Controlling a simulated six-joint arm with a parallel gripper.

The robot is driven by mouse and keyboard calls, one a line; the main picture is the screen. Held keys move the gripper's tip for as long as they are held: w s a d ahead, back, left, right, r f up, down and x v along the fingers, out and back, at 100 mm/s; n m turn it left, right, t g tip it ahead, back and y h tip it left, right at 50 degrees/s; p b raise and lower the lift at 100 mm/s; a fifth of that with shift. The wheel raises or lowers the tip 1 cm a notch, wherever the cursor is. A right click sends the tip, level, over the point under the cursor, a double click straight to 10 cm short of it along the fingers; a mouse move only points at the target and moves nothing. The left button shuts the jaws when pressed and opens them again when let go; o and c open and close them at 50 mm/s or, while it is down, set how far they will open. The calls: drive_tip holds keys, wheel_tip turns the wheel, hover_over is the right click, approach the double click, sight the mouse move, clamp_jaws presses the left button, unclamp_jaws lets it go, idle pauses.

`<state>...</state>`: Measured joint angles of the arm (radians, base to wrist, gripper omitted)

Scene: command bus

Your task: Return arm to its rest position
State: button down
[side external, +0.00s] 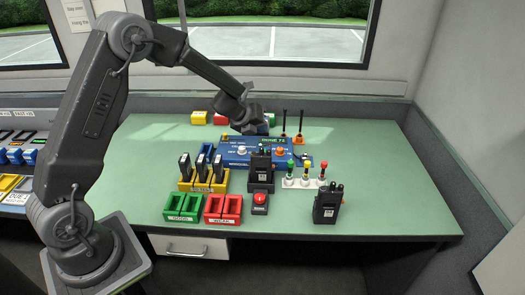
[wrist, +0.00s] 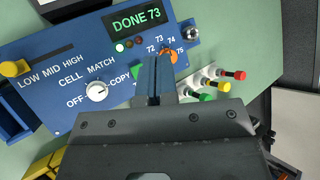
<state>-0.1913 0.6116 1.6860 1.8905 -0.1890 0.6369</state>
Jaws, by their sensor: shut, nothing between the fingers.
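My arm reaches over the green desk from the left, bent at the elbow. My gripper (side external: 247,122) is above the blue control panel (side external: 236,160). In the wrist view my gripper's narrow fingers (wrist: 157,62) are shut with nothing between them. They overlap the panel beside an orange knob (wrist: 168,57) on a scale marked 72 to 75; I cannot tell the height above it. The panel's display (wrist: 136,19) reads DONE 73. A white knob (wrist: 97,92) and a yellow knob (wrist: 14,68) also show there.
A black radio (side external: 261,170) stands in front of the panel, another (side external: 327,204) at the front right. Coloured toggles (side external: 304,180) stand right. The desk's right is clear.

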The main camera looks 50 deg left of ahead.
drive_tip(key=s+d+r+n+y, duration=0.1)
drive_tip(key=s+r+n+y, duration=0.1)
drive_tip(key=s+r+n, duration=0.5)
drive_tip(key=s+d+r+n+y, duration=0.25)
drive_tip(key=s+r+n, duration=0.25)
drive_tip(key=r+n, duration=0.4)
drive_tip(key=s+d+n+g+h, duration=0.1)
drive_tip(key=s+d+n, duration=0.2)
drive_tip(key=s, duration=0.4)
drive_tip(key=s+d+n+g+h, duration=0.1)
drive_tip(key=s+d+n, duration=0.3)
drive_tip(key=s, duration=0.4)
drive_tip(key=s+d+r+n+g+h, duration=0.1)
drive_tip(key=s+d+n+h, duration=0.1)
drive_tip(key=s, duration=0.5)
drive_tip(key=d+n, duration=0.1)
drive_tip(key=n, duration=0.1)
drive_tip(key=shift+s+d+n+g, duration=0.15)
drive_tip(key=shift+d+n+g, duration=0.05)
drive_tip(key=shift+n+g, duration=0.1)
drive_tip(key=c, duration=1.8)
unclamp_jaws()
drive_tip(key=shift+r, duration=0.1)
